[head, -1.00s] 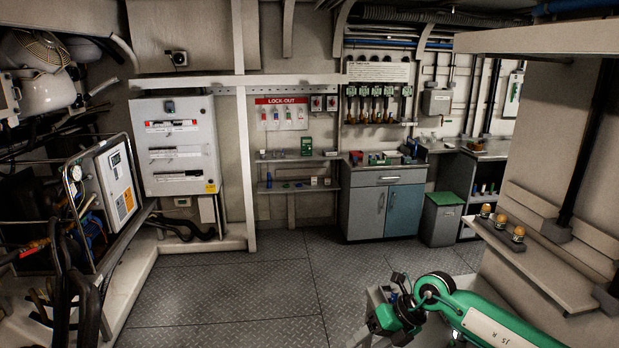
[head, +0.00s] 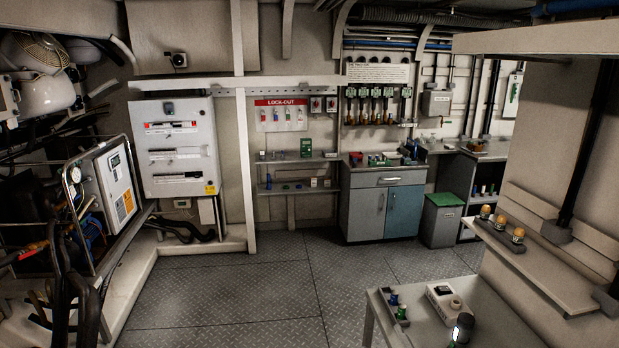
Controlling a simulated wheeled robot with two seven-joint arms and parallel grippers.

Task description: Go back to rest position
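Neither my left gripper nor my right gripper shows in the head view now. No part of either arm is visible, so what the grippers hold and how they stand cannot be seen. A small light table (head: 425,333) stands at the bottom right, cut off by the picture's lower edge. On it are a narrow tray (head: 388,304) with small green and blue items, a pale box-shaped device (head: 443,302) and a dark cylinder with a bright patch (head: 463,327).
A shelf (head: 530,270) with several amber-topped pieces (head: 485,212) juts out at the right. A framed unit with hoses (head: 112,190) stands at the left. A grey-blue cabinet (head: 384,205) and a green-lidded bin (head: 441,219) stand at the back. The middle floor (head: 240,285) is clear.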

